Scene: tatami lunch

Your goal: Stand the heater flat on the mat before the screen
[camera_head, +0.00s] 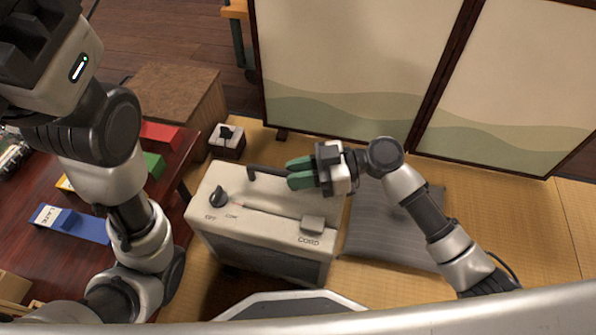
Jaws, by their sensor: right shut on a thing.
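The heater (265,255) is a cream box with a dark knob, the words OFF, LOW and CORD on top, and a dark handle (265,171) at its far edge. My right gripper (300,173) reaches in from the right, its green fingers shut on the handle. The heater is over the straw-coloured mat (390,290), in front of the screen (350,60). A dark shadow lies below its near side; I cannot tell whether its base touches the mat. My left arm rises at the left; its fingers are not in view.
A grey striped cushion (375,225) lies right of the heater, partly under my right arm. A reddish low table (35,190) with coloured blocks is at left. Bare mat shows at right.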

